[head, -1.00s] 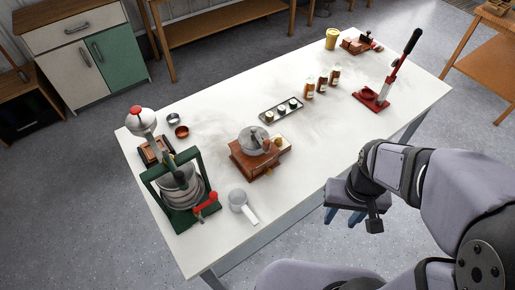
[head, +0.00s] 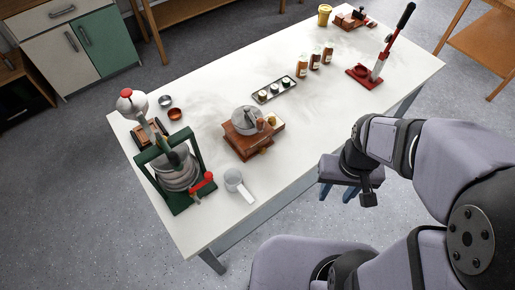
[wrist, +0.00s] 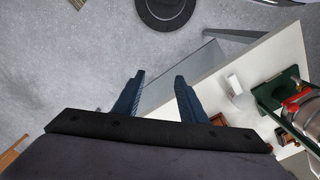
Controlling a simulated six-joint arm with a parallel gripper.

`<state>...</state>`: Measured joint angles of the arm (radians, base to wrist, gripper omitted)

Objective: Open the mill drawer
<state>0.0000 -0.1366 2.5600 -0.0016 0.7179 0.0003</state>
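The mill (head: 246,140) is a reddish-brown wooden box with a grey metal top, standing near the middle of the white table (head: 210,216). A small knob shows low on its front face; the drawer looks shut, though its outline is too small to be sure. My gripper (head: 347,194) hangs beyond the table's near edge, to the right of and apart from the mill. In the wrist view my gripper (wrist: 158,82) has its two blue fingers spread with nothing between them. Part of a wooden box, perhaps the mill, shows behind the right finger in the wrist view.
The near table edge is clear.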

